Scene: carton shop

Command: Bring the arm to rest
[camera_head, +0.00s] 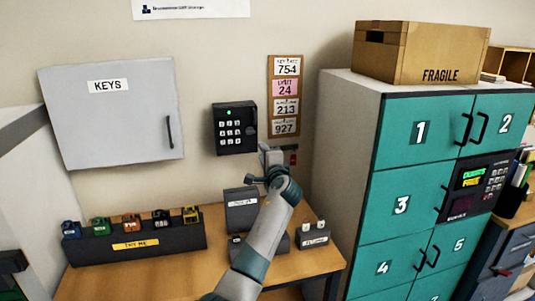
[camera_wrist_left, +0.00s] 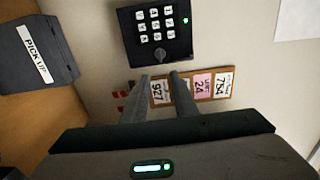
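My left gripper (camera_head: 266,150) is raised in front of the wall, just right of and below the black keypad (camera_head: 235,128) in the head view. In the left wrist view my left gripper (camera_wrist_left: 161,76) shows two dark fingers with a gap between them and nothing held. They point towards the keypad (camera_wrist_left: 157,33), which has a lit green light; I cannot tell whether they touch the wall. My right gripper is in neither view.
A number board (camera_head: 284,95) hangs beside the keypad. A grey KEYS cabinet (camera_head: 110,135) is shut at left. The wooden table (camera_head: 130,270) holds a key rack (camera_head: 135,243) and a dark PICK UP box (camera_wrist_left: 38,52). Teal lockers (camera_head: 415,185) with a carton (camera_head: 425,55) on top stand at right.

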